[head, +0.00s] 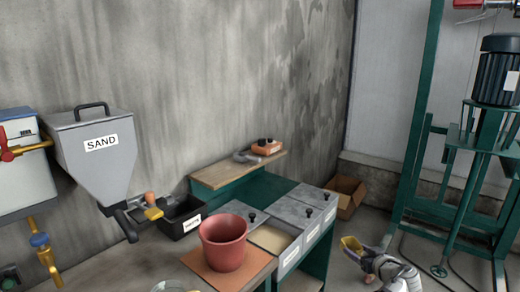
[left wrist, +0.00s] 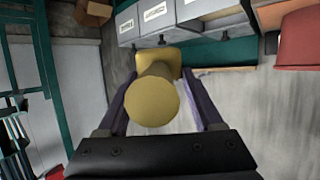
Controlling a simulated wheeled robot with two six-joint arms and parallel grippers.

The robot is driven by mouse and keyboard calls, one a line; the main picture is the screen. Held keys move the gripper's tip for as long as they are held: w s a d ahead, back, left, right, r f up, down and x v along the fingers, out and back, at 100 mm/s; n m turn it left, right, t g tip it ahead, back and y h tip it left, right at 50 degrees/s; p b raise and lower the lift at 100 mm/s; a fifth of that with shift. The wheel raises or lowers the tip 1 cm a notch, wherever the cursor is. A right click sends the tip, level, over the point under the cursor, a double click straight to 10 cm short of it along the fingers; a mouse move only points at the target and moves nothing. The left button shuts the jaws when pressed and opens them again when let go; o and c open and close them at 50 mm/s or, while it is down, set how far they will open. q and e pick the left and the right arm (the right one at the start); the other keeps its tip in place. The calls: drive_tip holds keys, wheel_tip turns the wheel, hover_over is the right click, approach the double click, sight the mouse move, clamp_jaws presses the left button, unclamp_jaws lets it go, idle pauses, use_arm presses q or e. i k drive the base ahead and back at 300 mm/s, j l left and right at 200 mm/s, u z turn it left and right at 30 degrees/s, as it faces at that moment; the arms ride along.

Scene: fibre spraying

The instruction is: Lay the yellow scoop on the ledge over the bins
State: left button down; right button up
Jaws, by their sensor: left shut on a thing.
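The yellow scoop (head: 352,243) is held out at the lower right of the head view. My left gripper (head: 371,264) is shut on its handle, to the right of the bins and apart from them. In the left wrist view the scoop (left wrist: 152,102) shows handle end first between the fingers (left wrist: 160,92), partly hiding its head. The wooden ledge (head: 215,174) runs along the wall behind the bins (head: 290,258), and its edge shows in the wrist view (left wrist: 228,70). My right gripper is out of view.
On the ledge lie an orange block-like thing (head: 267,147) and a grey tool (head: 246,157); its left part is bare. A red pot (head: 223,243) stands on a board before the bins. A cardboard box (head: 345,195) and green machine frame (head: 412,130) stand to the right.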

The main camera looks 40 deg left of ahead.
sight(255, 218)
drive_tip(key=i+l+u, duration=0.1)
drive_tip(key=i, duration=2.2)
drive_tip(key=u, duration=1.35)
